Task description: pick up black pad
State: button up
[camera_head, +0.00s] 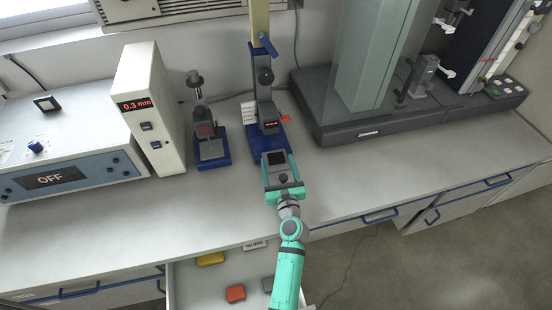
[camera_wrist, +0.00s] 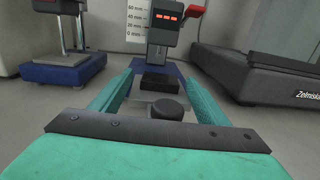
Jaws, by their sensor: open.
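A black pad (camera_wrist: 161,79) lies on the blue base of a measuring stand (camera_wrist: 165,36), under its dark head with a red display. In the head view the black pad (camera_head: 276,158) shows at the front of that blue base. My gripper (camera_head: 278,161) is open, its two teal fingers pointing at the stand. In the wrist view the fingertips of my gripper (camera_wrist: 160,78) appear to either side of the pad. Whether they touch it cannot be told. A second dark pad (camera_head: 267,284) lies in the open drawer, partly beside my arm.
A smaller blue-based stand (camera_head: 211,150) and a white box reading 0.3 mm (camera_head: 150,110) stand to the left. A large grey machine base (camera_head: 400,118) stands to the right. The open drawer (camera_head: 205,290) below holds a yellow pad (camera_head: 210,259) and a red pad (camera_head: 235,293).

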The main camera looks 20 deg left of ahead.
jog(key=c, duration=1.1)
jog(key=shift+c, duration=0.2)
jog(key=shift+r, duration=0.15)
